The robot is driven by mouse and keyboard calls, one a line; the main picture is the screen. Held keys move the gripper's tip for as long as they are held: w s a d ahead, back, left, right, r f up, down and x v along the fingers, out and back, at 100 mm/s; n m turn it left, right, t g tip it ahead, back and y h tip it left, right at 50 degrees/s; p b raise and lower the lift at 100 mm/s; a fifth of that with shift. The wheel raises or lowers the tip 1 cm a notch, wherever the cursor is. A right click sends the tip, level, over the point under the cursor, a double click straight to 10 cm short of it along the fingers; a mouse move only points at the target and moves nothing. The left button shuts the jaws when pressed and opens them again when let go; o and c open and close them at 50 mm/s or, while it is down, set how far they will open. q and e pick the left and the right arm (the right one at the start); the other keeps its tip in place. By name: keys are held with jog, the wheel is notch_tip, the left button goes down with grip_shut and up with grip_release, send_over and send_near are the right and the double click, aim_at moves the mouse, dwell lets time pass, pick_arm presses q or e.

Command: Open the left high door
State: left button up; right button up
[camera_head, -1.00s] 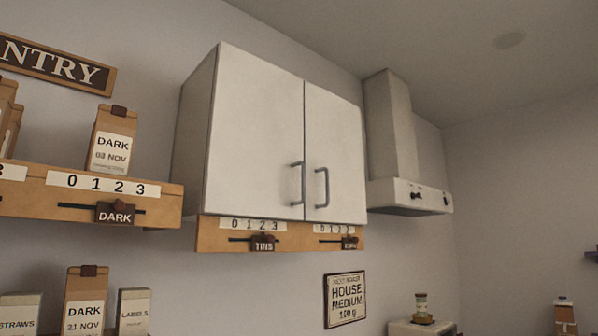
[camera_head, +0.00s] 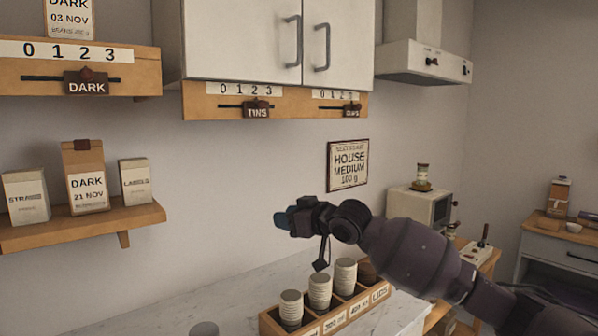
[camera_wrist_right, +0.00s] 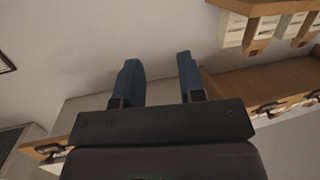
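The left high door (camera_head: 240,40) is a white cabinet door with a grey bar handle (camera_head: 293,43) near its right edge. It is shut beside the right door (camera_head: 338,40), which has its own handle (camera_head: 322,47). The cabinet's top is out of frame. My right gripper (camera_head: 283,220) is below and apart from the cabinet, above the counter, pointing left. In the right wrist view its two blue fingers (camera_wrist_right: 160,80) are spread with nothing between them. My left gripper is not in view.
A slider board (camera_head: 215,103) runs under the cabinet. A shelf with bags (camera_head: 30,233) is at left. A range hood (camera_head: 420,66) is at right.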

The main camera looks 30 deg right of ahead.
jog(key=d+r+t, duration=0.2)
jog(key=d+r, duration=0.2)
jog(key=r, duration=1.2)
jog(key=m+t+y, duration=0.1)
jog(key=t+y, duration=0.1)
jog(key=t, duration=0.2)
send_near(299, 57)
notch_tip(299, 57, up, 5)
jog(key=p+x, duration=0.2)
jog(key=x, duration=0.3)
jog(key=p+x, duration=0.2)
jog(key=x, duration=0.3)
jog(key=shift+w+d+f+p, duration=0.1)
jog(key=shift+d+f+p, duration=0.15)
jog(key=shift+p, duration=0.1)
jog(key=shift+w+r, duration=0.1)
jog(key=shift+w, duration=0.05)
grip_shut()
